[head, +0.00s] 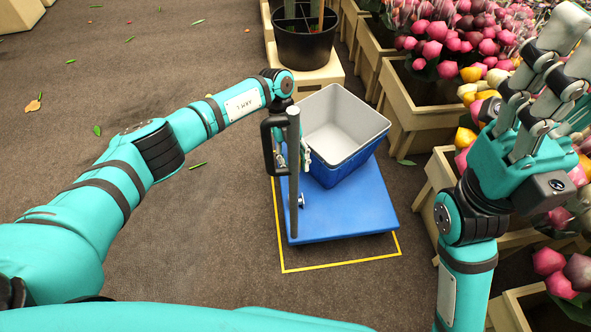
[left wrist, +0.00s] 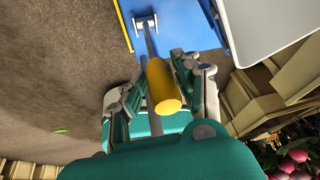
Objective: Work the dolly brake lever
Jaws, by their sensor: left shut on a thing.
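The blue dolly (head: 345,215) stands on the floor inside a yellow outline. Its brake lever has a yellow grip (left wrist: 163,88) on a grey rod that runs to a bracket (left wrist: 146,22) on the blue deck in the left wrist view. My left gripper (head: 303,155) is at the dolly's left side, partly hidden behind the dark upright handle (head: 293,170). In the left wrist view its fingers are closed around the yellow grip. The grip is hidden in the head view. My right gripper (head: 550,80) is raised at the right, fingers apart and empty, away from the dolly.
A blue crate with a grey inside (head: 340,125) sits on the dolly, apparently empty. Wooden planters (head: 410,120) with pink and yellow tulip bunches line the right. A black pot (head: 305,45) stands on a pale block behind.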

